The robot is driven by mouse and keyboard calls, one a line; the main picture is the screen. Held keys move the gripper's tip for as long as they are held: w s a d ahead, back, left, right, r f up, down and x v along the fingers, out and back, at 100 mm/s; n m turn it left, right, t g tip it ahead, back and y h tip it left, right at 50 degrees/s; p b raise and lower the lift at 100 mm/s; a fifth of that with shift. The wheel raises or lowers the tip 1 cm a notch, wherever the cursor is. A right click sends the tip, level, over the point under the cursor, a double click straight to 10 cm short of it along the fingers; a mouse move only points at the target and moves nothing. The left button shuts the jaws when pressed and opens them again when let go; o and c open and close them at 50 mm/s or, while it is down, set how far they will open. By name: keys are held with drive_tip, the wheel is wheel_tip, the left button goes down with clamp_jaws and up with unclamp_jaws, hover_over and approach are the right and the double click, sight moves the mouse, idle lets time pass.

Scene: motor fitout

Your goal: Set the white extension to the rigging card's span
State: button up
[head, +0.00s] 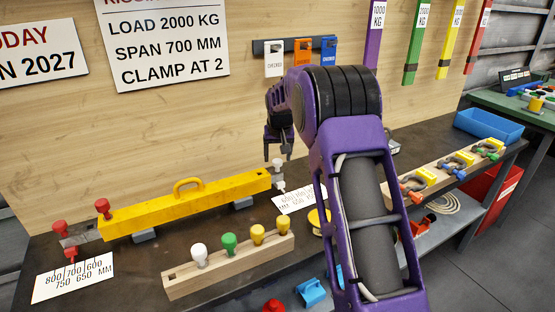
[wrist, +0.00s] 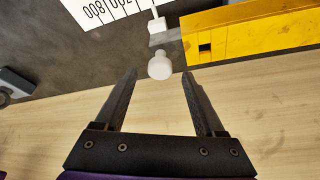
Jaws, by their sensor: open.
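The rigging card (head: 165,45) on the wall reads load 2000 kg, span 700 mm, clamp at 2. The yellow beam (head: 185,205) lies on the dark bench; its end also shows in the wrist view (wrist: 250,35). The white extension (head: 279,182) is at the beam's right end, with a white knob on top. In the wrist view the white knob (wrist: 160,66) appears between and just beyond my fingertips. My gripper (head: 278,152) is open, pointing down just above the knob; contact cannot be told. A scale card (head: 292,200) beside it is partly hidden by my arm; its 800 mark shows in the wrist view.
A red extension (head: 72,240) with red knobs is at the beam's left end, beside another scale card (head: 75,278). A wooden block (head: 235,268) with white, green and yellow knobs stands in front. Shackles sit on a wooden rack (head: 430,180) at right, near a blue bin (head: 488,124).

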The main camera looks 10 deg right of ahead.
drive_tip(key=shift+x, duration=1)
clamp_jaws()
drive_tip(key=shift+r, duration=0.1)
idle(0.7)
